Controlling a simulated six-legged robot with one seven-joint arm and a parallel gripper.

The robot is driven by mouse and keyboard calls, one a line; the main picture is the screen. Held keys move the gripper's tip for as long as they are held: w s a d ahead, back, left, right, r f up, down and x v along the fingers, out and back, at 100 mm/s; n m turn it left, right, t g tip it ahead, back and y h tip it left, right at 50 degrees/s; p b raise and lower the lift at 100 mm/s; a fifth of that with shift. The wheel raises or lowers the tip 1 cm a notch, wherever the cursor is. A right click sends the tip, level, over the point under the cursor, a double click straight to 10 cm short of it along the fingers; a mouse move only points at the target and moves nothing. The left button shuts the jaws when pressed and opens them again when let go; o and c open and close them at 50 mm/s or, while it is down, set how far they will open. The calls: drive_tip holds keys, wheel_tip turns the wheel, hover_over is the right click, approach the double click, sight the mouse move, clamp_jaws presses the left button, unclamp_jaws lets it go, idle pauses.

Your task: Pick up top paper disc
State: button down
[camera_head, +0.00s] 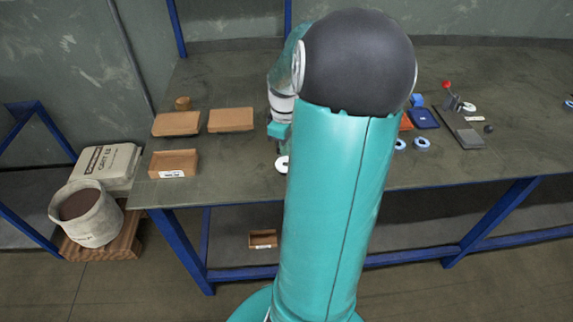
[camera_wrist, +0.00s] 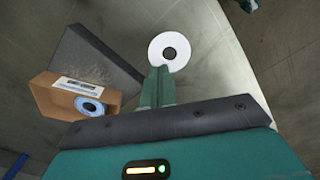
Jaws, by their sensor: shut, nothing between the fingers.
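A white paper disc with a dark centre hole (camera_wrist: 154,51) lies flat just beyond my fingertips in the wrist view. In the head view the white disc (camera_head: 281,165) shows at the table's front, partly covered by my arm. My gripper (camera_wrist: 158,70) has its fingers together and empty, with the tips at the near edge of the disc in the picture. I cannot tell whether they touch it. In the head view my arm hides most of the gripper. Whether more discs lie under the white one cannot be seen.
A cardboard box (camera_wrist: 118,101) with a label and a blue ring (camera_wrist: 90,107) are left of my fingers in the wrist view. On the table (camera_head: 230,180) are open brown boxes (camera_head: 174,155) at left and blue rings (camera_head: 422,144) and a red-knobbed lever tool (camera_head: 447,86) at right.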

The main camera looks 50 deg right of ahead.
sight(286, 165)
drive_tip(key=shift+f, duration=1.2)
idle(0.6)
drive_tip(key=shift+s+a, duration=0.7)
drive_tip(key=shift+a, duration=0.1)
idle(0.9)
drive_tip(key=shift+r, duration=3)
drive_tip(key=c, duration=2.1)
unclamp_jaws()
